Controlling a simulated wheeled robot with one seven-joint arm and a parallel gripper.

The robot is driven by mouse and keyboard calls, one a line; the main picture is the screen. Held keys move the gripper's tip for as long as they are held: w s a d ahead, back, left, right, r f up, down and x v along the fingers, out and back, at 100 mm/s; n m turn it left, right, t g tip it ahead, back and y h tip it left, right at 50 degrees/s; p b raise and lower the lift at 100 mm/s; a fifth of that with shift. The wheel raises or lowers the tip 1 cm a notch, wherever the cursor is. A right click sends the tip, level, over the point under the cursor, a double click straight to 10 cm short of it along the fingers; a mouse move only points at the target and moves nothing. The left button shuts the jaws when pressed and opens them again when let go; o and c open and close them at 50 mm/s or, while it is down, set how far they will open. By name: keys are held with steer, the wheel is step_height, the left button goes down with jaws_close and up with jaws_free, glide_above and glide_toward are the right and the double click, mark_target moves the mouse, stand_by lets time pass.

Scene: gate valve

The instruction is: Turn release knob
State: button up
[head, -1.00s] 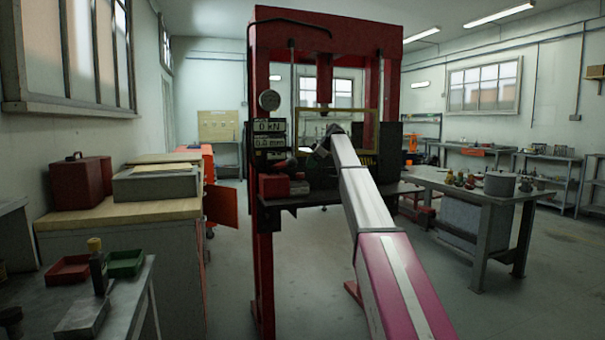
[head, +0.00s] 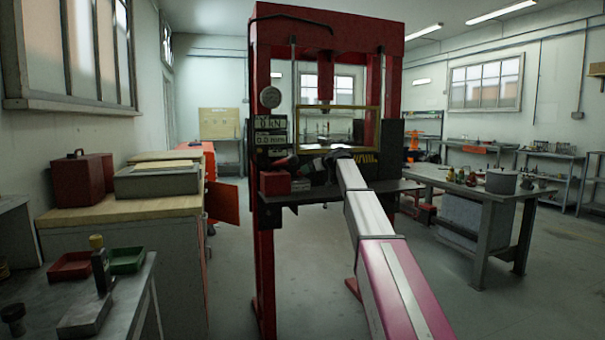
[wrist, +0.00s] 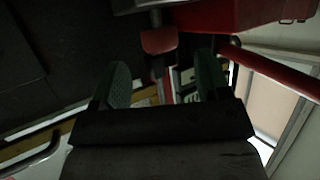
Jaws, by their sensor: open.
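The red press frame (head: 262,230) stands in the middle of the head view, with a red box-shaped unit (head: 274,183) on its left side. In the wrist view a small red knob-like part (wrist: 160,41) on a grey stem lies just beyond my fingertips, roughly centred between them. It looks like the release knob, though the picture is dark. My gripper (wrist: 163,74) is open, with one finger on each side and nothing between the pads touching them. In the head view my gripper (head: 312,168) is small and dark, right of the red unit; its fingers are hard to make out.
A dial gauge (head: 270,97) and display panel (head: 270,133) sit on the press's left column. A yellow-framed guard (head: 339,108) is above my gripper. A red housing (wrist: 225,16) and red bar (wrist: 275,70) are close by in the wrist view. A workbench (head: 490,193) stands right.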

mark_target(301, 175)
steer(key=x, duration=0.5)
steer(key=c, duration=0.9)
steer(key=shift+c, duration=0.2)
steer(key=shift+w+n+g, duration=0.1)
steer(key=shift+n+g, duration=0.2)
steer(key=shift+g, duration=0.1)
steer(key=shift+w+n+g+y, duration=0.15)
steer(key=shift+n+g+y, duration=0.65)
steer(key=shift+n, duration=0.1)
steer(key=shift+d+n+g+y, duration=0.1)
steer(key=shift+n+g+y, duration=0.6)
steer(key=shift+n+g, duration=1)
steer(key=shift+g, duration=0.3)
